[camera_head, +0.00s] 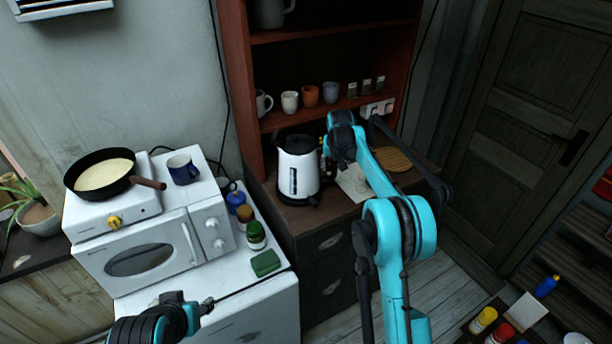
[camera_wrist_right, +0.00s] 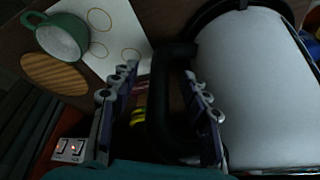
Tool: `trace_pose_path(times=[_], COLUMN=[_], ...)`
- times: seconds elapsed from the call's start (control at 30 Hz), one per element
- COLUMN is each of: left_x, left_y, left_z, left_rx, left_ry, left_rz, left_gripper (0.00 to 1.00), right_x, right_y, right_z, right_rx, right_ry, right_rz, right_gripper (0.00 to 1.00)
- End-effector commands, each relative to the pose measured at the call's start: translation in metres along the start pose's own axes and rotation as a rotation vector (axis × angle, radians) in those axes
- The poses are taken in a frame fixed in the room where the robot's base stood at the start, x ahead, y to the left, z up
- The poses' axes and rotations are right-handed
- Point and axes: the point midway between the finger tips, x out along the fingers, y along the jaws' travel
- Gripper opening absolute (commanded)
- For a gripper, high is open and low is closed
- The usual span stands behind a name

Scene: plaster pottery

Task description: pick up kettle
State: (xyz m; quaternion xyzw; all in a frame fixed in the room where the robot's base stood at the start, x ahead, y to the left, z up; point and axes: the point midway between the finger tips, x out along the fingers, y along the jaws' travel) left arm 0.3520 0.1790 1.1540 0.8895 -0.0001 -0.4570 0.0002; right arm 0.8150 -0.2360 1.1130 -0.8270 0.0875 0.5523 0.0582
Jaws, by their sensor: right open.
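The white and black kettle (camera_head: 298,172) stands upright on the dark wooden counter, left of my right arm. My right gripper (camera_head: 328,152) is at the kettle's right side, partly hidden by its own arm. In the right wrist view, the kettle's white body (camera_wrist_right: 258,85) fills the right side. There the two fingers of my right gripper (camera_wrist_right: 160,75) are open, with the black handle (camera_wrist_right: 172,105) between them. I cannot tell whether they touch it. Part of my left arm with its gripper (camera_head: 198,308) shows at the bottom left, too unclear to read the fingers.
A green mug (camera_wrist_right: 62,38), a round wooden board (camera_wrist_right: 52,74) and a ring-marked paper (camera_wrist_right: 112,45) lie beyond the handle. A red-brown shelf (camera_head: 240,80) rises behind with several cups. A microwave (camera_head: 140,258) with a pan (camera_head: 100,172) stands left.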

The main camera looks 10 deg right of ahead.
Motion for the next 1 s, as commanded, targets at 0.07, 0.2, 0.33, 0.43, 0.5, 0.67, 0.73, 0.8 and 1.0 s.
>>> trace_pose_path(times=[0.07, 0.2, 0.33, 0.43, 0.5, 0.67, 0.73, 0.8, 1.0], left_x=[0.0018, 0.0018, 0.0016, 0.0016, 0.0016, 0.0016, 0.0016, 0.0016, 0.0014], left_y=[0.0, 0.0, 0.0, 0.0, 0.0, 0.0, 0.0, 0.0, 0.0], left_z=[0.0013, 0.0012, 0.001, 0.0011, 0.0011, 0.0011, 0.001, 0.001, 0.001], left_rx=[0.0, 0.0, 0.0, 0.0, 0.0, 0.0, 0.0, 0.0, 0.0], left_ry=[0.0, 0.0, 0.0, 0.0, 0.0, 0.0, 0.0, 0.0, 0.0], left_rz=[0.0, 0.0, 0.0, 0.0, 0.0, 0.0, 0.0, 0.0, 0.0], left_gripper=[0.41, 0.41, 0.41, 0.41, 0.41, 0.41, 0.41, 0.41, 0.41], right_x=[0.0121, 0.0163, 0.0159, 0.0158, 0.0157, 0.0156, 0.0156, 0.0138, 0.014], right_y=[0.0003, 0.0003, 0.0002, 0.0001, 0.0, -0.0004, -0.0005, -0.0009, -0.0006], right_z=[0.0001, 0.0001, 0.0001, 0.0, 0.0, 0.0, -0.0001, -0.0007, -0.0007], right_rx=[0.0, 0.0, 0.0, 0.0, 0.0, 0.0, 0.0, 0.002, 0.002], right_ry=[0.0, 0.0, 0.0, 0.0, 0.0, 0.001, 0.001, 0.002, 0.002], right_rz=[0.0, 0.0, 0.0, 0.0, 0.0, -0.001, -0.001, -0.003, -0.002], right_gripper=[0.46, 0.46, 0.44, 0.17, 0.0, 0.0, 0.0, 0.0, 0.0])
